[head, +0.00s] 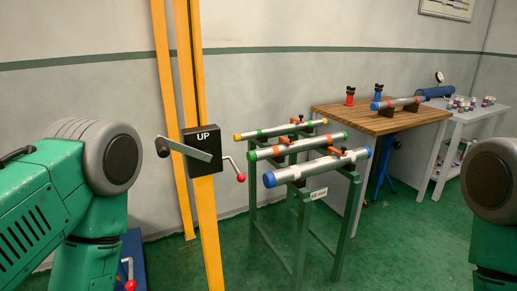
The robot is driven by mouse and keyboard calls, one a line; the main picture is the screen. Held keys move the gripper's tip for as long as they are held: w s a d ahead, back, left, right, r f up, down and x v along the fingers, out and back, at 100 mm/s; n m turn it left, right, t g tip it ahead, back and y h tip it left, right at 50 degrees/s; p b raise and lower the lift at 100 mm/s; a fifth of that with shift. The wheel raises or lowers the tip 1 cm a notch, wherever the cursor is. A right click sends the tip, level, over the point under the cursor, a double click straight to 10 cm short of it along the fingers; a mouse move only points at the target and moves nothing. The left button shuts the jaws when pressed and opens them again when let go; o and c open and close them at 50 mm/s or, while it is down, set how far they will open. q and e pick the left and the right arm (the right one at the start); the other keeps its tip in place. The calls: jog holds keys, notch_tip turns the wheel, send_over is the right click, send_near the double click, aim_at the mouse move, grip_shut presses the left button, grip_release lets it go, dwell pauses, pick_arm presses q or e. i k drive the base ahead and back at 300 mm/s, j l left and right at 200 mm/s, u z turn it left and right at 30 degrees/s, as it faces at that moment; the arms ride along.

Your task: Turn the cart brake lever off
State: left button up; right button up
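A thin lever with a red ball knob (130,285) shows at the bottom left, beside a blue surface (135,249) that is mostly hidden behind my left arm. A second bent lever with a red ball knob (240,177) sticks out to the right of a black box (205,150) marked "UP" on a yellow post. I cannot tell which lever is the cart brake. My green and grey arm links show at the left and right edges. Neither of my grippers is in view.
A grey crank handle (190,149) crosses the front of the black box. A green rack (303,235) with several capped pipes stands right of the yellow posts (207,235). A wooden workbench (350,118) and a grey table (490,113) stand behind. Green floor is clear in front right.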

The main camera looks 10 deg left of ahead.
aim_at(131, 284)
jog(key=k+j, duration=0.55)
jog(key=j, duration=0.25)
jog(key=k+j+u, duration=0.1)
jog(key=k+j, duration=0.5)
jog(key=j, duration=0.2)
jog(key=k+j, duration=0.25)
jog(key=j, duration=0.15)
